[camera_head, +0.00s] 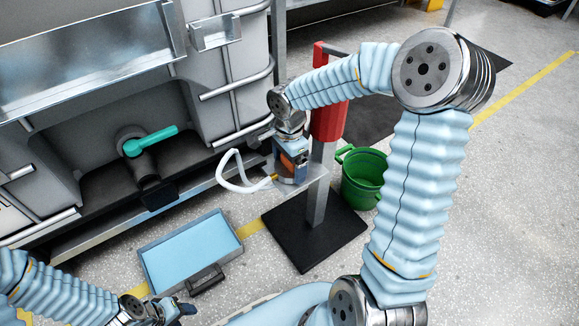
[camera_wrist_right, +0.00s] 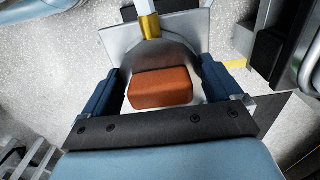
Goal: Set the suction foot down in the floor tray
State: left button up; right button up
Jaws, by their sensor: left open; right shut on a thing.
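The suction foot (camera_wrist_right: 160,88) has an orange grip block, a grey metal plate and a yellow fitting with a white hose (camera_head: 229,170). My right gripper (camera_head: 291,168) is shut on it; in the right wrist view, the blue fingers (camera_wrist_right: 163,80) stand on either side of the orange block. The foot is at the small metal shelf of the post stand; whether it touches the shelf I cannot tell. The floor tray (camera_head: 233,243), with grey rim and light blue inside, lies on the floor, lower left of the foot, and looks empty. My left gripper (camera_head: 172,310) is open near the tray's front.
The post stand (camera_head: 316,200) has a red upper part and a black base plate (camera_head: 313,238). A green bucket (camera_head: 362,180) stands right of it. A tank with a teal-handled valve (camera_head: 150,141) stands behind the tray. A black block (camera_head: 206,279) sits at the tray's front edge.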

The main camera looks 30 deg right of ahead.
jog(key=shift+r+p, duration=1.9)
jog(key=shift+r, duration=1.4)
pick_arm(q)
notch_tip(320, 180, up, 4)
jog(key=shift+a+f, duration=0.1)
